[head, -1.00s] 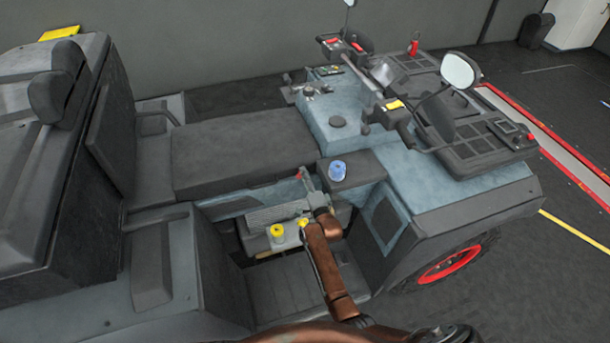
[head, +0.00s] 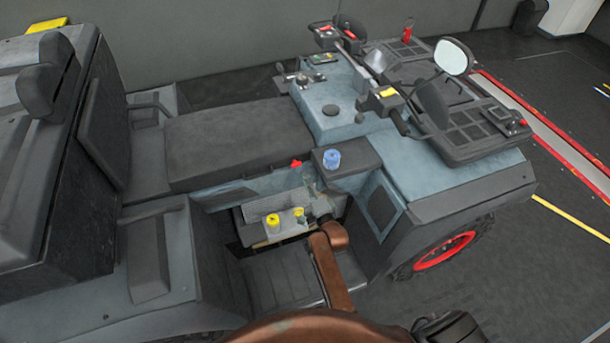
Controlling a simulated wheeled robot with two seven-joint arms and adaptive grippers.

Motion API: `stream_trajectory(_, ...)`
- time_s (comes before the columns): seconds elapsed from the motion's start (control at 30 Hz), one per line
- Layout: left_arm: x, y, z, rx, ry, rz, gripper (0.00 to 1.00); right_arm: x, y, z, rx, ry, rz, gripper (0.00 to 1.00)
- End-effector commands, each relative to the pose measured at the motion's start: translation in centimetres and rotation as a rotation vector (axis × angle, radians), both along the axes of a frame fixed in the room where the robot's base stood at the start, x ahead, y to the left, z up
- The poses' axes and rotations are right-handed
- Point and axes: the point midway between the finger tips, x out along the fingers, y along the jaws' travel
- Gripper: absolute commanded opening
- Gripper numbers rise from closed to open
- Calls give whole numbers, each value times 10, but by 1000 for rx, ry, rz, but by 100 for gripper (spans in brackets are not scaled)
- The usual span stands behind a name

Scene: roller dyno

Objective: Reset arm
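My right arm comes up from the bottom of the head view. Its brown links reach into the footwell of a grey-blue quad vehicle (head: 355,120). My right gripper (head: 314,216) is dark, small and mostly hidden by the wrist. It is close to the right end of a grey box (head: 288,224) with yellow caps (head: 272,220). I cannot tell whether it touches the box or whether its fingers are open. A red knob (head: 296,163) shows above the box, by the vehicle's side. My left gripper is out of view.
A blue translucent cap (head: 332,158) stands on a dark ledge above the footwell. The seat (head: 235,145) is behind it. Handlebars and a mirror (head: 453,57) rise at the upper right. The front wheel (head: 445,255) is at the right. Open floor (head: 530,280) lies beyond.

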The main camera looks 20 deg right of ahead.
Motion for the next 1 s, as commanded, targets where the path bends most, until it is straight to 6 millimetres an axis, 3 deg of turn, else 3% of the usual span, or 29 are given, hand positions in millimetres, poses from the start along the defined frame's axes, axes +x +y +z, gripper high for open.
stream_trajectory(0.47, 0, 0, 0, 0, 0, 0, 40, 0, 0, 0, 0, 1, 0, 28)
stream_trajectory(0.57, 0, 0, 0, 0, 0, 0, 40, -2, 1, -11, -14, 18, 3, 28)
stream_trajectory(0.67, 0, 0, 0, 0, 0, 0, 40, -10, 4, -45, -68, 80, 17, 28)
stream_trajectory(0.87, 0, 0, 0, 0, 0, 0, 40, -55, 14, -171, -282, 303, 94, 28)
stream_trajectory(1.0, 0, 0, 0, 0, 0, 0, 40, -105, 18, -260, -444, 462, 177, 28)
